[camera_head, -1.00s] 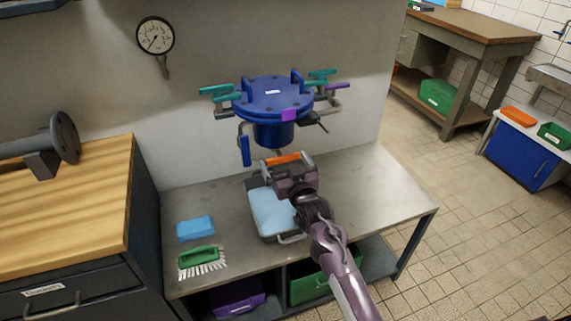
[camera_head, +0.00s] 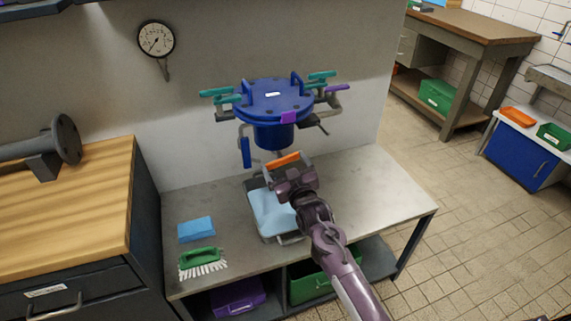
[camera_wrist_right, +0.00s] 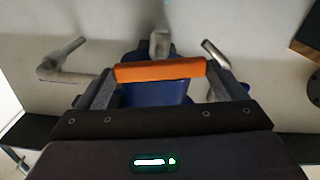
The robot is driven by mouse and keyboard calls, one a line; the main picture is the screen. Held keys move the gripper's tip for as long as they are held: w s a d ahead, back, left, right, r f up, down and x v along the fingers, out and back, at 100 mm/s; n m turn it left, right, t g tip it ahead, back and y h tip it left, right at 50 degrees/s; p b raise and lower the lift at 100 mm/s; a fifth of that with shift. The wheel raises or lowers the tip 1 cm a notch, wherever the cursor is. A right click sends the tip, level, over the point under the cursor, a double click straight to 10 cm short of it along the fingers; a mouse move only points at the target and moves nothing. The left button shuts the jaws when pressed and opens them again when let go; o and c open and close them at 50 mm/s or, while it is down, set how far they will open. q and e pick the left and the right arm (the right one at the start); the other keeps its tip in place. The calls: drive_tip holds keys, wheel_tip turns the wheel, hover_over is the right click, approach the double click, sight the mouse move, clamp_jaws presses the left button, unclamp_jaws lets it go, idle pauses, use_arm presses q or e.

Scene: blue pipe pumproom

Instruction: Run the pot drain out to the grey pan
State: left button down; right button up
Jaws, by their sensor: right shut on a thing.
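The blue pot (camera_head: 275,100) with a bolted lid is mounted at the wall above the grey bench. An orange handle (camera_head: 282,160) shows under it, in front of the spout. My right gripper (camera_head: 286,164) is shut on this orange handle. In the right wrist view the orange handle (camera_wrist_right: 160,70) spans between my right fingertips (camera_wrist_right: 160,74), with a grey pipe end (camera_wrist_right: 160,44) beyond it. The grey pan (camera_head: 252,187) with a light blue inside stands on the bench below, partly hidden by my right arm. My left gripper is not in view.
A blue sponge (camera_head: 196,229) and a green brush (camera_head: 203,260) lie left of the pan. Teal levers (camera_head: 216,94), a purple lever (camera_head: 338,88) and a blue lever (camera_head: 246,152) stick out around the pot. The bench's right part (camera_head: 385,195) is clear.

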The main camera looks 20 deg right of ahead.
drive_tip(key=n+p, duration=0.1)
drive_tip(key=n, duration=0.2)
drive_tip(key=shift+n, duration=0.4)
drive_tip(key=n+p, duration=0.1)
drive_tip(key=n, duration=0.3)
drive_tip(key=shift+n, duration=0.3)
drive_tip(key=n+p, duration=0.1)
drive_tip(key=n, duration=0.3)
drive_tip(key=shift+f, duration=0.1)
drive_tip(key=shift+n+p, duration=0.55)
drive_tip(key=shift+n, duration=1.05)
drive_tip(key=shift+f, duration=0.1)
drive_tip(key=o, duration=0.7)
drive_tip(key=s, duration=0.7)
drive_tip(key=shift+s, duration=0.4)
